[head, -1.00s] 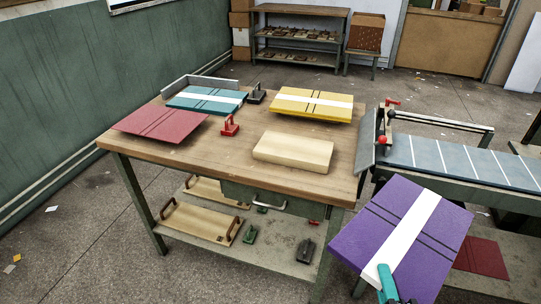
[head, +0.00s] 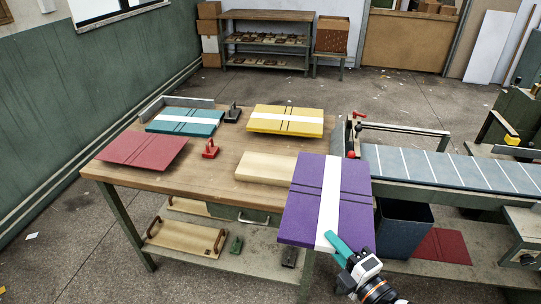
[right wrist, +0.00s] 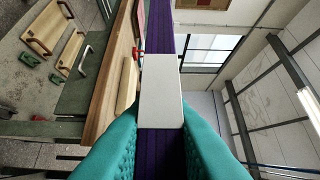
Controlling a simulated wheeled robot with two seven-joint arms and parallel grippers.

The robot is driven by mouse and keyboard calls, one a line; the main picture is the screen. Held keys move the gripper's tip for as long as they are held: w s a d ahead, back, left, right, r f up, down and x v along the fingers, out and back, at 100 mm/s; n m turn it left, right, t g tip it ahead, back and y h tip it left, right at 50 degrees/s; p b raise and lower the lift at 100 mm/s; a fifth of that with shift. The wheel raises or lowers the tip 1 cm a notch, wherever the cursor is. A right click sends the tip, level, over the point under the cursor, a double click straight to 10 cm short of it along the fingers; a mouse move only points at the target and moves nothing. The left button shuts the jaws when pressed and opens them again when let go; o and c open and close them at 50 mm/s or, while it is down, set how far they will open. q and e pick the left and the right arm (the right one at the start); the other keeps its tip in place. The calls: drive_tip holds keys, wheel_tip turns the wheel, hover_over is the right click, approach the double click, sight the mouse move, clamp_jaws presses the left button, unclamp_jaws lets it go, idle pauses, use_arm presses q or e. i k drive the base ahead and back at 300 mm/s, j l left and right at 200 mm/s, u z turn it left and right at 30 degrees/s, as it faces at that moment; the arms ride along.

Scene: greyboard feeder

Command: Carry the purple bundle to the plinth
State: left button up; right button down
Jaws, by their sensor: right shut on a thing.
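The purple bundle (head: 300,205), a flat purple board stack with a white band and dark straps, is held up in front of the table's right end, tilted in the head view. My right gripper (head: 336,247) is shut on its near edge at the white band. In the right wrist view the teal fingers (right wrist: 160,115) press on both sides of the bundle's white band (right wrist: 162,80). The plinth, a pale wooden block (head: 262,167), lies on the table; the bundle hides its right end. Nothing is seen on the block's visible top. My left gripper is not in view.
On the wooden table (head: 215,190) lie a red bundle (head: 142,150), a teal bundle (head: 170,127) and a yellow bundle (head: 270,122). A red clamp-like tool (head: 210,149) stands left of the block. A feeder bed (head: 440,165) is at the right, with a dark bin (head: 400,225) below.

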sight(272, 166)
drive_tip(key=i+j, duration=0.65)
drive_tip(key=i, duration=0.15)
